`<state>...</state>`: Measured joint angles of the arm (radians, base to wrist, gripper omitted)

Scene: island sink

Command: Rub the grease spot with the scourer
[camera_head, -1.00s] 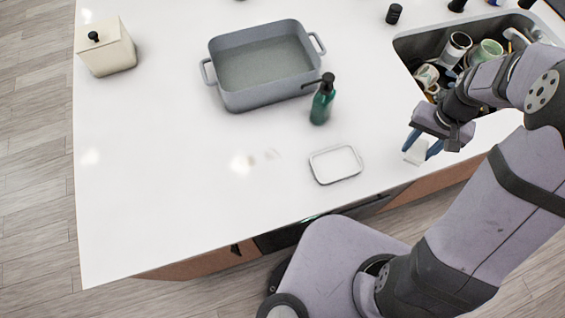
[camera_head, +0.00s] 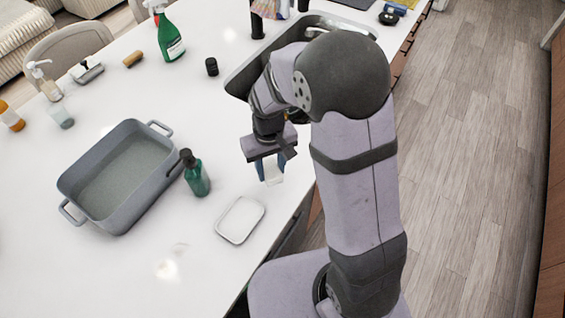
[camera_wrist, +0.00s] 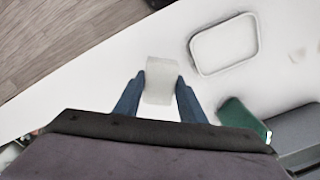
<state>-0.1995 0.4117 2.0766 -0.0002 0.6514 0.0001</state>
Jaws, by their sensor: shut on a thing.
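My gripper (camera_head: 270,170) is shut on a small whitish block, the scourer (camera_head: 273,175). It holds the block above the white counter, near the front edge and the sink. In the wrist view the scourer (camera_wrist: 160,82) sits between the two blue fingers. A faint brownish mark, likely the grease spot (camera_head: 178,249), lies on the counter beyond the small tray, left of my gripper. A faint mark also shows at the right of the wrist view (camera_wrist: 298,55). A bright glare lies beside the mark in the head view.
A small white rimmed tray (camera_head: 218,232) lies between my gripper and the mark. A green pump bottle (camera_head: 197,178) and a grey roasting pan (camera_head: 82,207) stand behind it. The sink (camera_head: 240,84) is behind my arm. The counter around the mark is clear.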

